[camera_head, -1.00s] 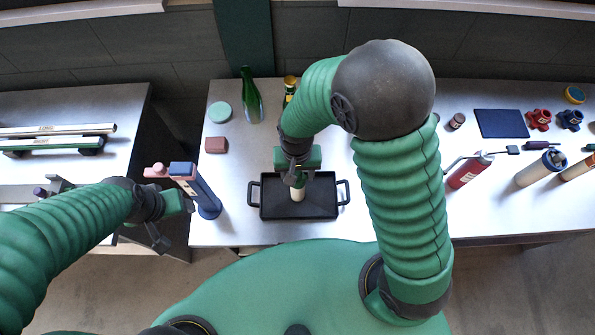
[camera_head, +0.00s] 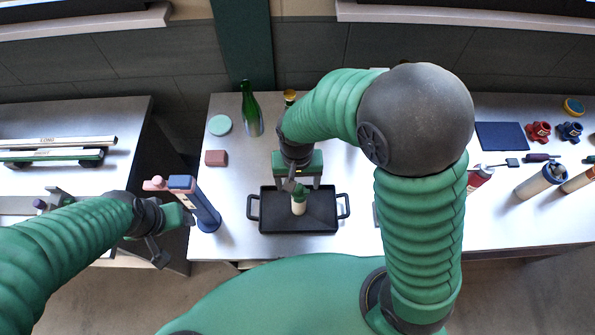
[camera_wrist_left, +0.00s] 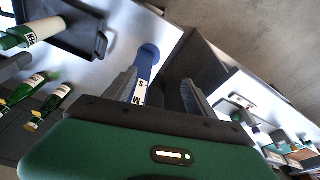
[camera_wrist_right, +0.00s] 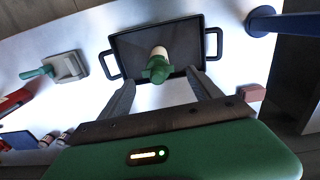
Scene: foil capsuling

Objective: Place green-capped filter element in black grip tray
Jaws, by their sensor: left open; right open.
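The black grip tray (camera_head: 270,222) has two side handles and lies on the metal table below my right gripper. The green-capped filter element (camera_head: 299,207), white-bodied with a green top, stands in the tray. It also shows inside the tray in the right wrist view (camera_wrist_right: 158,66) and at the upper left of the left wrist view (camera_wrist_left: 38,32). My right gripper (camera_head: 300,184) is open just above and behind the element; its fingers are apart from it in the right wrist view. My left gripper (camera_head: 178,230) is open and empty at the table's left, near the blue-and-pink stand.
The blue-and-pink stand (camera_head: 199,205) rises left of the tray. A green bottle (camera_head: 251,110), a teal disc (camera_head: 220,125) and a dark red block (camera_head: 215,158) are at the back left. A blue mat (camera_head: 501,136) and white cylinders (camera_head: 541,178) lie to the right.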

